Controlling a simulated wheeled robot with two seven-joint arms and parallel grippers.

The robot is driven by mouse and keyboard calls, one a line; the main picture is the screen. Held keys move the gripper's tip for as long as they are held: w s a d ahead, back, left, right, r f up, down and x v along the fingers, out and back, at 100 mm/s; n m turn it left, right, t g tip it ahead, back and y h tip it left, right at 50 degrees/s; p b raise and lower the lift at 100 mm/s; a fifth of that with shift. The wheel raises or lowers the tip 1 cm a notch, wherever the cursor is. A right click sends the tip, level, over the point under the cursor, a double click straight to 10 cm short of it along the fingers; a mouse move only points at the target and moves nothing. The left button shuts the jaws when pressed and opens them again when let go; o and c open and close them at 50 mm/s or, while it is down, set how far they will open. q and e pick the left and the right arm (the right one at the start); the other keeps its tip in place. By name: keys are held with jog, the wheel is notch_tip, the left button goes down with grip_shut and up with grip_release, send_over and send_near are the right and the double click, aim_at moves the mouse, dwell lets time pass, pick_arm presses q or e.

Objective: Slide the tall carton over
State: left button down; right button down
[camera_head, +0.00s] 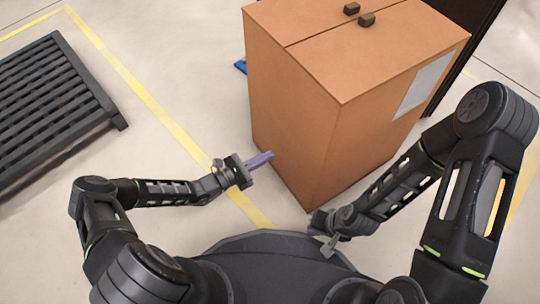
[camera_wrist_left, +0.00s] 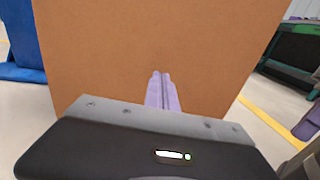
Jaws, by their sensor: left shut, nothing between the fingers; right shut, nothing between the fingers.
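The tall carton (camera_head: 345,110) is a brown box standing upright on the floor, right of centre in the head view. It has a pale label on its right face and two small dark blocks on top. Its front face (camera_wrist_left: 150,45) fills most of the left wrist view. My left gripper (camera_head: 268,156) is shut, with its purple fingers together and pointing at the lower part of the left face. Whether the tips touch the carton I cannot tell. My right gripper (camera_head: 330,247) is shut and low near the carton's bottom front corner; its fingers show poorly.
A dark slatted pallet (camera_head: 50,108) lies on the floor at the left. A yellow floor line (camera_head: 140,90) runs between it and the carton. Something blue (camera_head: 240,66) shows behind the carton, and a dark upright structure (camera_head: 468,50) stands at its right. Floor left of the carton is clear.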

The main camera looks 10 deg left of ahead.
pick_arm(q)
jog(key=p+v, duration=0.2)
jog(key=v, duration=0.8)
jog(key=shift+p, duration=0.3)
jog(key=shift+s+a, duration=0.1)
jog(key=shift+s, duration=0.05)
